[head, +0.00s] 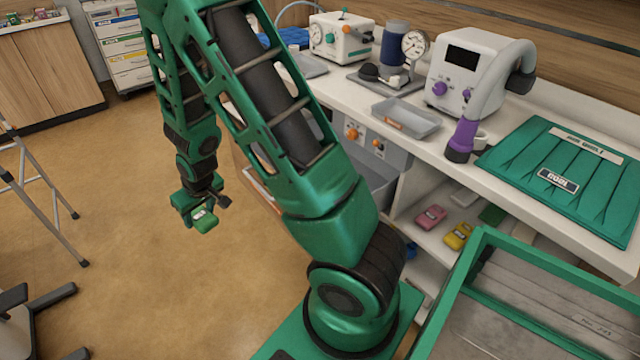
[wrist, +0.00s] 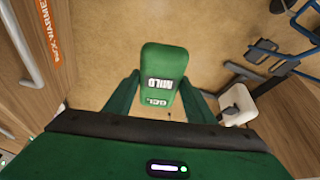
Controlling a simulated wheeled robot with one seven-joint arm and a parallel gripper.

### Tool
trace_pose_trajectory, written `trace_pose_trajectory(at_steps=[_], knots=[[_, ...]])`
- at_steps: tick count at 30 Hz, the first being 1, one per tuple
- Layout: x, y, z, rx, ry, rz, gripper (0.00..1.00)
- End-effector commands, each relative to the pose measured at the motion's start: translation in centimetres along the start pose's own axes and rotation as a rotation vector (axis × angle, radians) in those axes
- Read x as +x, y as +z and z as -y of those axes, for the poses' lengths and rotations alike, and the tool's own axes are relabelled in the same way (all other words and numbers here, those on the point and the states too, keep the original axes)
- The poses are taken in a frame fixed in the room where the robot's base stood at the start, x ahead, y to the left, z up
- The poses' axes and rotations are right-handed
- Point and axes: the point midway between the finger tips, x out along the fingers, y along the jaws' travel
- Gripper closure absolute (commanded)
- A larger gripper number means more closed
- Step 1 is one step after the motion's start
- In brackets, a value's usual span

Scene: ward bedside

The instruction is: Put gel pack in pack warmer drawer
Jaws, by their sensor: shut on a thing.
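My gripper (head: 197,207) is shut on a green gel pack (head: 204,221), held in the air over the floor left of the counter. An orange label ending in "WARMER" shows on a wooden front (wrist: 41,30) at the left of the wrist view.
A pink pack (head: 431,216) and a yellow pack (head: 458,235) lie on the shelf under the counter. A grey tray (head: 405,120), devices and a green mat (head: 570,165) are on the counter (head: 490,185). A metal-legged frame (head: 40,195) stands at left. The floor between is clear.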

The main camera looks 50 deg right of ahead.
Motion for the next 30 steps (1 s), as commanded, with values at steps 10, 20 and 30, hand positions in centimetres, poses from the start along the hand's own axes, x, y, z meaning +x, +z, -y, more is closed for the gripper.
trace_pose_trajectory(at_steps=[10, 20, 30], knots=[[-0.5, -3.2, -5.1, 0.056, 0.018, -0.006, 0.82], [-4.5, -9.1, -21.2, 0.158, 0.064, -0.006, 0.82], [-5.7, -7.5, -31.6, 0.225, 0.093, 0.0, 0.82]])
